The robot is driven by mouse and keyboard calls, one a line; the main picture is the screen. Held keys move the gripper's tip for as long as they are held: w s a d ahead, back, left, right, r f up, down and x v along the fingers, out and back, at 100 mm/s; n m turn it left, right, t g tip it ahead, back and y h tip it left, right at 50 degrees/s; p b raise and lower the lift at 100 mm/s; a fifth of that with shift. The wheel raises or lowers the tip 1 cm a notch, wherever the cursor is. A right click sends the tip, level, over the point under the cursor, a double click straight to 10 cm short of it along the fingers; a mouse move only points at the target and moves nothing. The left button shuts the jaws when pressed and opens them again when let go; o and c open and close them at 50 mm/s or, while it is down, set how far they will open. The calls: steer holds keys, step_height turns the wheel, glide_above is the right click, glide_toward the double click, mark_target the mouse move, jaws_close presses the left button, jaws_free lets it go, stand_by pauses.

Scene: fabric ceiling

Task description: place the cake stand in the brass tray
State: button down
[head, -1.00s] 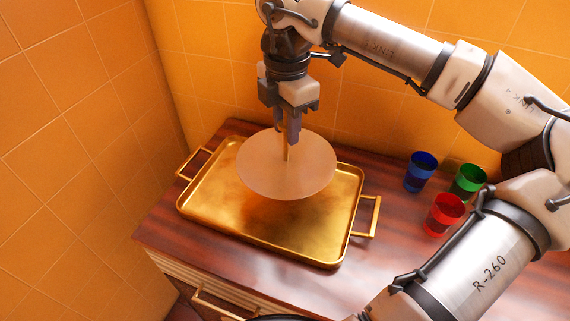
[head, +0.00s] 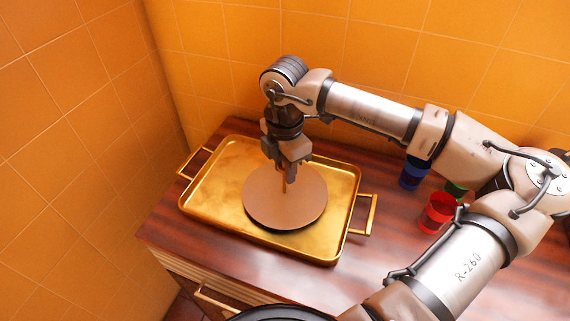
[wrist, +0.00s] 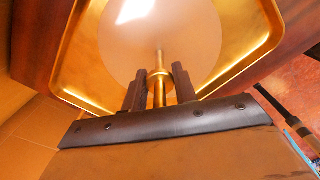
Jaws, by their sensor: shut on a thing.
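The cake stand (head: 285,208) is a flat round tan plate with a thin upright brass post at its middle. My gripper (head: 287,178) is shut on that post from above. In the wrist view the two dark fingers of my gripper (wrist: 160,90) stand on either side of the post, and the plate (wrist: 125,62) lies beyond them. The brass tray (head: 218,190) is a shallow gold rectangle with a handle at each end. The plate is level within the tray's outline, low over its floor; I cannot tell whether it touches.
The tray sits on a dark wooden counter (head: 160,222) against orange tiled walls. Blue (head: 412,175), green (head: 456,190) and red (head: 437,212) cups stand to the right of the tray, partly behind my arm. The tray's left part is clear.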

steer(key=shift+f+b, duration=0.2)
steer(key=shift+b, duration=0.1)
steer(key=c, duration=1.1)
jaws_free()
steer(key=shift+r, duration=0.1)
steer(key=shift+r, duration=0.15)
step_height(320, 180, up, 12)
steer(key=shift+b, duration=0.8)
